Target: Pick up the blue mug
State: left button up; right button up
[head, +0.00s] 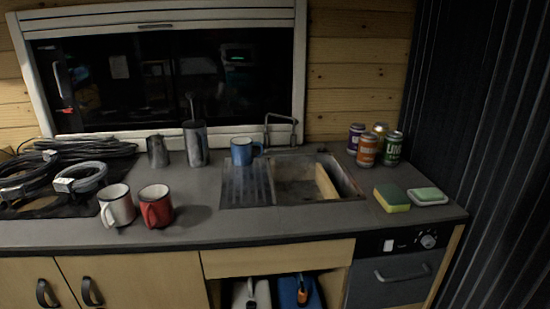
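The blue mug (241,152) stands upright at the back of the counter, at the rear edge of the sink's ribbed drainboard. Its handle points to the right, toward the tap. Its rim looks dark. Neither of my grippers shows in the head view, so nothing is seen touching the mug.
A white mug (116,206) and a red mug (156,206) stand at the counter's front left. A dark tumbler (195,143) is left of the blue mug. The tap (281,127) and sink (345,183) are to its right. Coiled cables (80,177) lie far left. Several cans (367,150) stand right.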

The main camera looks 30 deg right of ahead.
aim_at(242, 147)
jog(key=z, duration=0.75)
jog(key=i, duration=0.9)
